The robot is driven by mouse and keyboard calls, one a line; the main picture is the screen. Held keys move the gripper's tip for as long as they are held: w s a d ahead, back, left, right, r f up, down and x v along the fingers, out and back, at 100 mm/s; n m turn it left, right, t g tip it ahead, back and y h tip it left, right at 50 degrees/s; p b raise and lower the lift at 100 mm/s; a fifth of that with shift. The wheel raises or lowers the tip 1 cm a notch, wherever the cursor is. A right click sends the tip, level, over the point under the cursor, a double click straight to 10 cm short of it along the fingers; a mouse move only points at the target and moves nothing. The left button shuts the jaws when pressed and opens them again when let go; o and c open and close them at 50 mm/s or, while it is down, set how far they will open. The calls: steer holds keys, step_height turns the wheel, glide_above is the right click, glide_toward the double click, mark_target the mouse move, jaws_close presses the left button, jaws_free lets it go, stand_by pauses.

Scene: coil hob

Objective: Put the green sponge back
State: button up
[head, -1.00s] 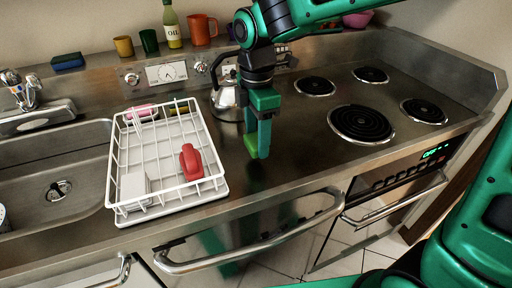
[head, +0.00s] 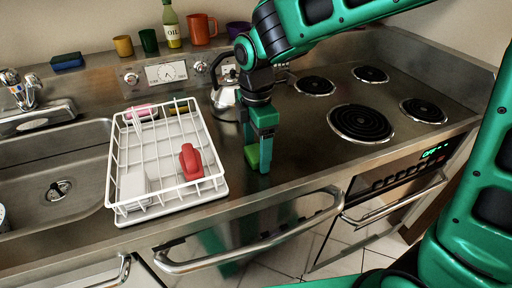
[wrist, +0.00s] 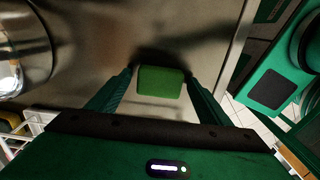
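The green sponge (head: 252,156) is between the fingers of my gripper (head: 262,164), at or just above the steel counter right of the dish rack. In the wrist view the sponge (wrist: 160,82) sits between the two fingertips, which are close against its sides. My gripper points down and is shut on it. I cannot tell whether the sponge touches the counter. A blue sponge (head: 68,61) lies on the back ledge at the left.
The white dish rack (head: 118,180) holds a red object (head: 190,162). A kettle (head: 226,100) stands behind my gripper. The coil hob (head: 361,122) is to the right, the sink (head: 50,165) to the left. Cups and an oil bottle (head: 171,27) line the ledge. Counter in front is clear.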

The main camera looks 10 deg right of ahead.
mark_target(257, 151)
steer(key=shift+r, duration=0.15)
step_height(257, 151, up, 12)
stand_by(0.5)
steer(key=s+d+f+m, duration=0.1)
steer(key=s+d+m, duration=0.1)
steer(key=d+m, duration=0.65)
steer(key=s+d+f+m, duration=0.2)
steer(key=d+m, duration=0.2)
steer(key=d, duration=0.9)
steer(key=s+d+f+m, duration=0.3)
steer(key=s+d+m, duration=0.4)
steer(key=s, duration=0.1)
steer(key=s+d+f+m, duration=0.3)
steer(key=s+d+m, duration=0.3)
steer(key=s+m, duration=0.2)
steer(key=shift+s+d+f, duration=0.35)
steer(key=shift+s+f, duration=0.05)
steer(key=shift+s, duration=0.1)
